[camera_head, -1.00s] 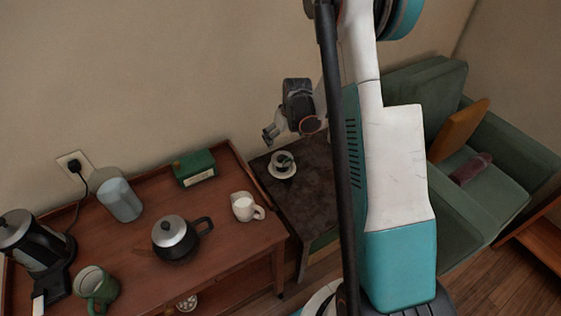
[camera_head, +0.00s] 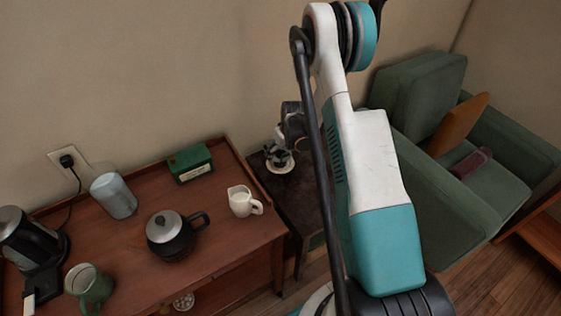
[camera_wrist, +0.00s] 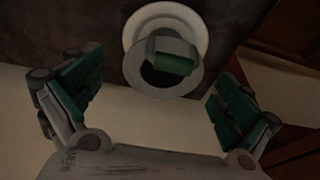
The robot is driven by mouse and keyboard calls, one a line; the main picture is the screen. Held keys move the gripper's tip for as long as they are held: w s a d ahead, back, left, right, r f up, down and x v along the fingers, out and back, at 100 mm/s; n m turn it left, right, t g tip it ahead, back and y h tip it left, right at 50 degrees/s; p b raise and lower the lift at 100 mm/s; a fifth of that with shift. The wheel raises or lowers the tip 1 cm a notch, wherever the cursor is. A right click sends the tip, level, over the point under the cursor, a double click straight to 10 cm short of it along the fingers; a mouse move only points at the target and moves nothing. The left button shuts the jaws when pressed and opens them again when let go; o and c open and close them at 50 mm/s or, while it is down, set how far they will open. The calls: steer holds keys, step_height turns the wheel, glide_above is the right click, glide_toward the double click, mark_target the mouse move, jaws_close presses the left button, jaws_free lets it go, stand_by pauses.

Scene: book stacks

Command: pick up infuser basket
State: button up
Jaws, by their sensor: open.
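A pale cup (camera_wrist: 181,80) with a dark inside stands on a white saucer (camera_wrist: 137,28) in the wrist view. A small grey-green cylindrical piece (camera_wrist: 172,56) lies at the cup's mouth; it looks like the infuser basket, but the dim view leaves this unsure. My gripper (camera_wrist: 163,97) is open and empty, its green-padded fingers spread to either side of the cup and apart from it. In the head view my gripper (camera_head: 279,140) hangs just above the saucer (camera_head: 280,167) and hides most of the cup.
The saucer stands on a dark side table (camera_head: 300,205) by the wall. Left of it, a wooden cabinet (camera_head: 225,225) bears a white pitcher (camera_head: 243,202), a dark teapot (camera_head: 171,234), a green box (camera_head: 190,164) and more. A green armchair (camera_head: 440,215) stands to the right.

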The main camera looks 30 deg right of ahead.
mark_target(281, 154)
steer(key=b+x, duration=0.1)
steer(key=x, duration=0.1)
steer(key=b+x, duration=0.1)
steer(key=x, duration=0.2)
steer(key=shift+s+a+f+b, duration=0.15)
steer(key=shift+s+b, duration=0.05)
steer(key=shift+b, duration=0.15)
steer(key=shift+c, duration=0.2)
steer(key=c, duration=1.2)
